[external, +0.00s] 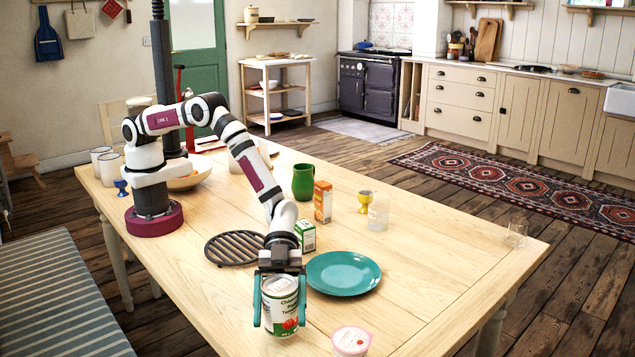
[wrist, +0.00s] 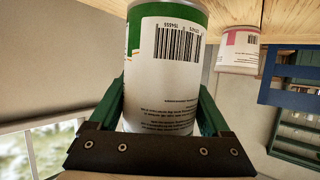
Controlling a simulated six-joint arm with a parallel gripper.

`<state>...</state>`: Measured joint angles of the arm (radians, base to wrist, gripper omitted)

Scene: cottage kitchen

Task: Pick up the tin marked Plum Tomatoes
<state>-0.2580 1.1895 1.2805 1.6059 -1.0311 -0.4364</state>
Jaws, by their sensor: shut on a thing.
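A tin (external: 280,310) with a white, green and red label stands upright near the front of the table in the external view. Its label shows a tomato picture and small lettering that seems to read Plum Tomatoes. My gripper (external: 279,315) points down and is shut on the tin, with one teal finger on each side. In the wrist view the tin (wrist: 165,70) fills the middle, barcode side towards the camera, between the green fingers of my gripper (wrist: 163,100). The tin's base is cut off there, so I cannot tell if it touches the table.
A pink-lidded tub (external: 351,341) stands just right of the tin. A teal plate (external: 343,274), a green-and-white carton (external: 305,236) and a black trivet (external: 237,248) lie behind. An orange carton (external: 323,202) and green jug (external: 303,182) stand farther back. The table's right side is mostly clear.

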